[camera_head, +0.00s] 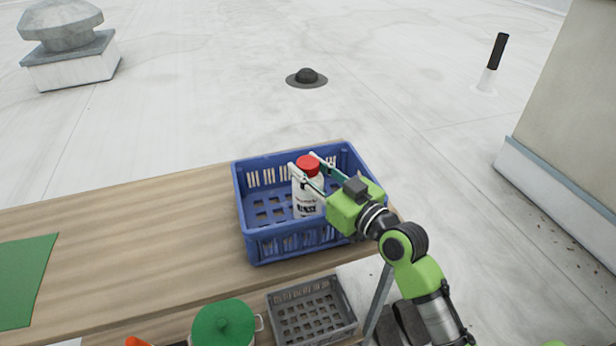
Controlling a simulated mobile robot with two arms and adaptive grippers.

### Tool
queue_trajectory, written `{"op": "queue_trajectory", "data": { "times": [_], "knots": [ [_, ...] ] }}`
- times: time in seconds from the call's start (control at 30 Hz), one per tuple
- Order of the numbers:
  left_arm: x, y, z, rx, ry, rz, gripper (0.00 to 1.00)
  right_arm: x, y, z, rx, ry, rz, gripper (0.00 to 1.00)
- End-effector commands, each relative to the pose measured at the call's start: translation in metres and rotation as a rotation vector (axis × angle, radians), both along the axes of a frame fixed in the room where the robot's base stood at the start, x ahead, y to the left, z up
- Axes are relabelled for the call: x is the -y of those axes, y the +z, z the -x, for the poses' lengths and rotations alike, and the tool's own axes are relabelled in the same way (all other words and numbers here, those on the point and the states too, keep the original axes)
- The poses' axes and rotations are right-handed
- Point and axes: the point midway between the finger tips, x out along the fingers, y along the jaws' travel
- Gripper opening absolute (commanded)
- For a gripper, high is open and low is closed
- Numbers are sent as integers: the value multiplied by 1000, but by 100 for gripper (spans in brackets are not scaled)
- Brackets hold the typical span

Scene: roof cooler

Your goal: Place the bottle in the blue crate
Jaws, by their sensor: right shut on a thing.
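The bottle (306,197) is white with a red cap and dark print on its label. It is upright inside the walls of the blue crate (275,246), near the crate's middle. The crate stands at the right end of the wooden table. My right gripper (307,168) reaches in over the crate's right side and is shut on the bottle just below the cap. Whether the bottle's base touches the crate floor is hard to tell. My left gripper is not in the view.
A green mat (22,280) lies on the table (140,230) at the left. Below the table's front edge are a grey crate (312,312) and a green-lidded pot (222,324). The table is clear between mat and blue crate. Roof vents (70,50) stand farther off.

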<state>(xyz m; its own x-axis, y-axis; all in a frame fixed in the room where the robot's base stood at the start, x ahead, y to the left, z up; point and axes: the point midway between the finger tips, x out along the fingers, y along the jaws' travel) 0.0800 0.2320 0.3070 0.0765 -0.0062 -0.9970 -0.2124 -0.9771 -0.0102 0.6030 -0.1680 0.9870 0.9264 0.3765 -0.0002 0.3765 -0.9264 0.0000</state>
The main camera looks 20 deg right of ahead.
Motion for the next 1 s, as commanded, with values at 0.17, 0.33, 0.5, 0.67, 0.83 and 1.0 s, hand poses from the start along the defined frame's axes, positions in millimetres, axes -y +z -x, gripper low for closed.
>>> {"op": "queue_trajectory", "data": {
  "times": [0.17, 0.33, 0.5, 0.67, 0.83, 1.0],
  "knots": [
    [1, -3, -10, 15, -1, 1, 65, 0, -18, 0, 0, -1, 0, 2],
    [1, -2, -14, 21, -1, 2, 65, 0, -18, 0, 1, -1, 1, 2],
    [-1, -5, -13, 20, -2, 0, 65, 0, -22, 0, 0, -1, 1, 2],
    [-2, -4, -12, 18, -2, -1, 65, 0, -21, 0, 0, -1, 0, 46],
    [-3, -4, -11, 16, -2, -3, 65, 0, -21, 0, 0, -1, 0, 46],
    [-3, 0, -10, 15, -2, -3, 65, 0, -15, 0, 0, -1, 0, 46]
  ]
}}
